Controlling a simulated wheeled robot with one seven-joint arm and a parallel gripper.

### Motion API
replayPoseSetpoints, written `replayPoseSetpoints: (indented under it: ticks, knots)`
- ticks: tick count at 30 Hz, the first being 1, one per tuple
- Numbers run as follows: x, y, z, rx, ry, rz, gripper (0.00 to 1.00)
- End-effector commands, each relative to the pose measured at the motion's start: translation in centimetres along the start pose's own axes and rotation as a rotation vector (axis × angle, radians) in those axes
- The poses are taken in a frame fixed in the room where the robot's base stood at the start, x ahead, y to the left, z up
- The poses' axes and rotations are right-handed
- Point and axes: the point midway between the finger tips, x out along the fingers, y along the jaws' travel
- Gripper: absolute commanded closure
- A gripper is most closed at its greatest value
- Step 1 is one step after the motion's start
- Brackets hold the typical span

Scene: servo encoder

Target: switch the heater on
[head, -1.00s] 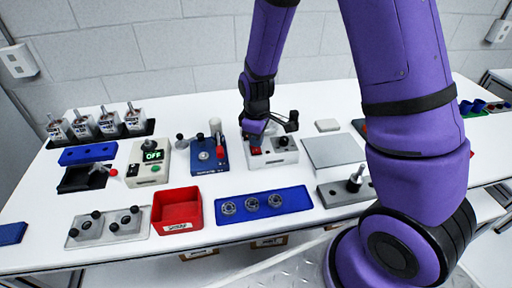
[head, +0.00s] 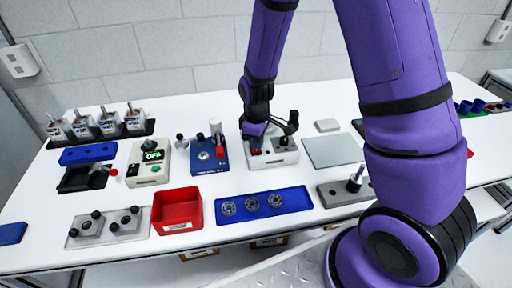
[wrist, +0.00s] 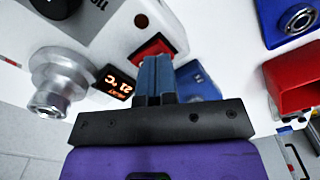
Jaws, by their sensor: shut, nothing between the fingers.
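The heater is a white box (head: 287,158) at the middle back of the table in the head view, and it fills the upper left of the wrist view (wrist: 98,42). Its red rocker switch (wrist: 153,46) is in a square frame beside a small display (wrist: 115,83) with orange "21 °C" and a smaller line I cannot read surely. My gripper (wrist: 153,62) is shut and empty. Its blue fingertips are right at the red switch and cover part of it; whether they touch it I cannot tell. In the head view my gripper (head: 254,141) hides much of the switch.
A red bin (head: 178,209) and blue tray (head: 290,198) lie in front.

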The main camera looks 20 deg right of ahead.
Motion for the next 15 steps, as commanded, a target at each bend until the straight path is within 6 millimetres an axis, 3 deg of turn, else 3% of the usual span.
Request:
replayPoseSetpoints:
  ticks: [15]
  knots:
    - [0.67,-0.01,0.02,0.0,-0.001,-0.001,1.0]
